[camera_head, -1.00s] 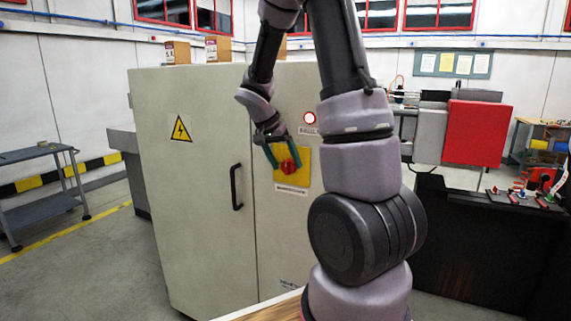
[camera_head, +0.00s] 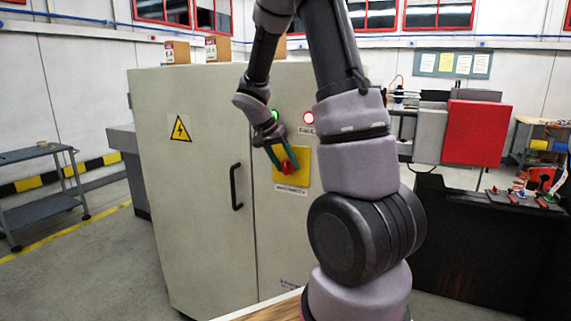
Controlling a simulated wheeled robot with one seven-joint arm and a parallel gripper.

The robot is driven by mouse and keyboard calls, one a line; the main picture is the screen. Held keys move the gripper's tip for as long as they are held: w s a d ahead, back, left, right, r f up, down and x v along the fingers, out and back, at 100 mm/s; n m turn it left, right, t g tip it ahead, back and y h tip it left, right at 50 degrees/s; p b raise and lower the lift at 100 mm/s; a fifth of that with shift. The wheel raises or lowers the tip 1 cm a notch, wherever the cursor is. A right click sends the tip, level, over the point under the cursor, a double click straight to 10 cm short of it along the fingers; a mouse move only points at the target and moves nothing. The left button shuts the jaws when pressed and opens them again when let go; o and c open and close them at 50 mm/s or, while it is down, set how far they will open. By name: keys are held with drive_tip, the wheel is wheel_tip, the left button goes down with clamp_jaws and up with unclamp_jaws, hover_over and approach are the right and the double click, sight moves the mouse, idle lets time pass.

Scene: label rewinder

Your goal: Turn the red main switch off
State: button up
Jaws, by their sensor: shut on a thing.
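The red main switch (camera_head: 288,167) sits on a yellow plate (camera_head: 302,170) on the front of the pale electrical cabinet (camera_head: 205,110). My gripper (camera_head: 283,162) is at the switch, with its green-tipped fingers around the red knob. It is shut on the knob. The fingers hide part of the knob, so its exact angle is hard to tell. A lit red lamp (camera_head: 308,117) and a green lamp (camera_head: 275,115) are above the plate. My wrist partly hides the area around the green lamp.
The cabinet door has a black handle (camera_head: 236,186) left of the switch and a yellow warning triangle (camera_head: 180,128). A grey trolley (camera_head: 40,190) stands at the far left. A black machine with a red panel (camera_head: 476,132) is at the right.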

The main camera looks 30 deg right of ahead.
drive_tip(key=g, duration=0.1)
drive_tip(key=h, duration=0.1)
drive_tip(key=n+g+h, duration=0.1)
drive_tip(key=shift+w+a+f+g, duration=0.2)
drive_tip(key=shift+w+a+g, duration=0.05)
drive_tip(key=shift+w+g, duration=0.05)
drive_tip(key=g+h, duration=0.2)
drive_tip(key=n+g+h, duration=0.1)
drive_tip(key=shift+w+a+f+h, duration=0.15)
drive_tip(key=shift+f+h, duration=0.1)
drive_tip(key=shift+h, duration=0.05)
drive_tip(key=g+h, duration=0.1)
drive_tip(key=n+g+h, duration=0.1)
drive_tip(key=h, duration=0.1)
drive_tip(key=shift+w+f+g, duration=0.1)
drive_tip(key=shift+f+g, duration=0.2)
drive_tip(key=shift+f, duration=0.05)
drive_tip(key=shift+f+n+g+h, duration=0.25)
drive_tip(key=shift+n+g+h, duration=0.7)
drive_tip(key=shift+h, duration=0.85)
drive_tip(key=o, duration=1.4)
drive_tip(key=v, duration=1)
drive_tip(key=shift+w+a+f, duration=0.1)
drive_tip(key=shift+a+f, duration=0.05)
drive_tip(key=shift+a, duration=0.2)
